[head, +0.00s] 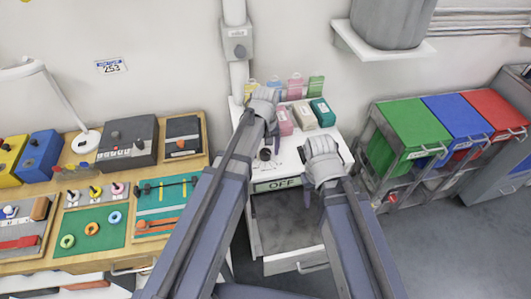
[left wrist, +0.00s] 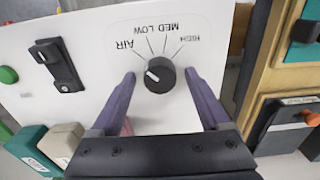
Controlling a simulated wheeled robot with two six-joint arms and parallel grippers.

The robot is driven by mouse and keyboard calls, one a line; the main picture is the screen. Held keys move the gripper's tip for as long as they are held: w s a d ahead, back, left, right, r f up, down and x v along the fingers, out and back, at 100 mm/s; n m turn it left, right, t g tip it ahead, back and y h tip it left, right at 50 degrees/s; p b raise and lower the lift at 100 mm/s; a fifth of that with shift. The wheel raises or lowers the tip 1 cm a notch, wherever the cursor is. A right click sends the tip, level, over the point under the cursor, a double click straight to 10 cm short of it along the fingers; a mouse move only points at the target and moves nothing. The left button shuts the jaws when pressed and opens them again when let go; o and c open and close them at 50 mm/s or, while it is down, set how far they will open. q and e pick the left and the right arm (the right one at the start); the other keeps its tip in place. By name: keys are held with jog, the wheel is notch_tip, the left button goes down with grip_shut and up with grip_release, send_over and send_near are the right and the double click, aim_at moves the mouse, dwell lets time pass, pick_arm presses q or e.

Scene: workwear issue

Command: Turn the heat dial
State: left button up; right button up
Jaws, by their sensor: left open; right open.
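The heat dial (left wrist: 158,76) is a round black knob with a white mark, on a white panel (left wrist: 105,100) lettered AIR, LOW, MED and HIGH. The letters look upside down in the left wrist view. The white mark points to the upper left, nearest the AIR line. My left gripper (left wrist: 161,78) is open, one finger on each side of the dial, with gaps showing; I cannot tell the height above the panel. In the head view my left gripper (head: 272,138) is over the white bench top. My right gripper (head: 308,194) is open, at the bench's right front.
A black latch-like fitting (left wrist: 57,65) and a green button (left wrist: 8,75) are on the panel. An OFF display (head: 283,184) is on the bench front above an open drawer (head: 285,225). Small boxes (head: 302,114) stand behind. A tool table (head: 100,255) is left; coloured bins (head: 413,125) are right.

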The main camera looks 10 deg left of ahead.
pick_arm(q)
jog(key=shift+c, duration=0.2)
grip_shut()
dwell(0.4)
jog(key=shift+m, duration=2.8)
jog(key=shift+o, duration=0.2)
grip_release()
